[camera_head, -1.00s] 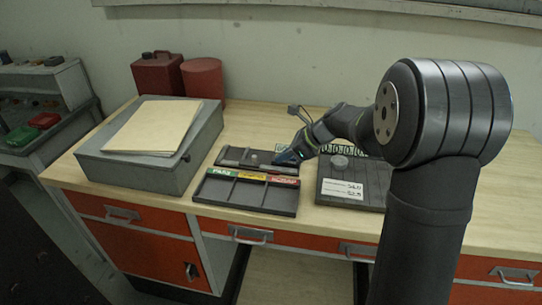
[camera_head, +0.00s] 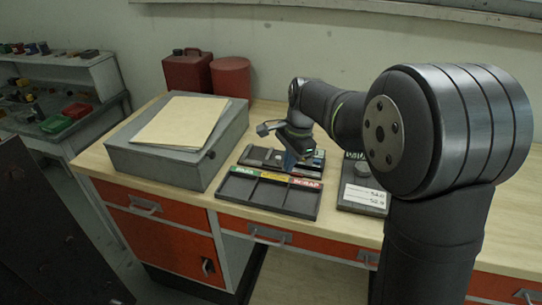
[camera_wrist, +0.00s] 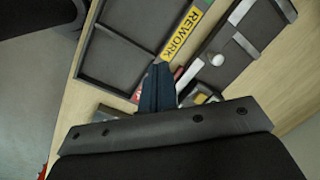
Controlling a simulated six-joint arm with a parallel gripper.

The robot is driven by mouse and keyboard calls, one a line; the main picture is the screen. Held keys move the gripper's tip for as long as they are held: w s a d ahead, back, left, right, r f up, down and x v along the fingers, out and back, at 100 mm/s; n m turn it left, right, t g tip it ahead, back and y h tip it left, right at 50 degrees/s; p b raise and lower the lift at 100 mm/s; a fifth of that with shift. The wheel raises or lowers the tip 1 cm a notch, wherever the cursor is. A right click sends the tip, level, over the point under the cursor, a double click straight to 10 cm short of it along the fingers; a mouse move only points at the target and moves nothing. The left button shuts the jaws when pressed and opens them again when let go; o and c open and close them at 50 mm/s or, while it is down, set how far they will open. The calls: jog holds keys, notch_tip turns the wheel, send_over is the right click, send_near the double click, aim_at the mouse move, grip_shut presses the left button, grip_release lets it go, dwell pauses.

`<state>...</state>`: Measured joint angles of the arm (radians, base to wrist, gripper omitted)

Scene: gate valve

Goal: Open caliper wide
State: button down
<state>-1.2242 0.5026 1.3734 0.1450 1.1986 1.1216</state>
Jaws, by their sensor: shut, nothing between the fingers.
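The caliper (camera_wrist: 238,44) is a pale metal tool with a round knob, lying in a long dark holder (camera_wrist: 208,78) at the upper right of the wrist view. In the head view the holder (camera_head: 250,156) lies behind the sorting tray, and my gripper hides part of its right side. My gripper (camera_head: 289,163) points down near the right part of the holder. In the wrist view its dark blue fingers (camera_wrist: 157,70) are together and empty, apart from the caliper and to its left. I cannot tell how wide the caliper's jaws stand.
A black sorting tray (camera_head: 233,189) with green, yellow and red labels lies in front of the holder. A dark block with a white card (camera_head: 364,197) is to the right. A grey case (camera_head: 160,158) with folders stands left; red containers (camera_head: 188,73) stand behind it.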

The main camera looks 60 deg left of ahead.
aim_at(277, 159)
jog(key=s+a+r+n+t+y, duration=0.1)
jog(key=s+a+r+n+t, duration=0.4)
jog(key=s+a+n+t, duration=0.5)
jog(key=w+f+n, duration=0.1)
jog(key=f, duration=0.1)
jog(key=w+f+g, duration=0.1)
jog(key=f, duration=0.2)
jog(key=w+f+n+g, duration=0.1)
jog(key=f, duration=0.1)
jog(key=shift+w+d+f+n, duration=0.25)
jog(key=shift+w+f+n, duration=0.05)
jog(key=shift+w, duration=0.1)
jog(key=w, duration=0.3)
jog(key=shift+w+d+f, duration=0.1)
jog(key=shift+d+f, duration=0.15)
jog(key=shift+d, duration=0.15)
jog(key=shift+w+d, duration=0.15)
jog(key=shift+w, duration=0.25)
jog(key=shift+w+d, duration=0.55)
jog(key=shift+w, duration=0.3)
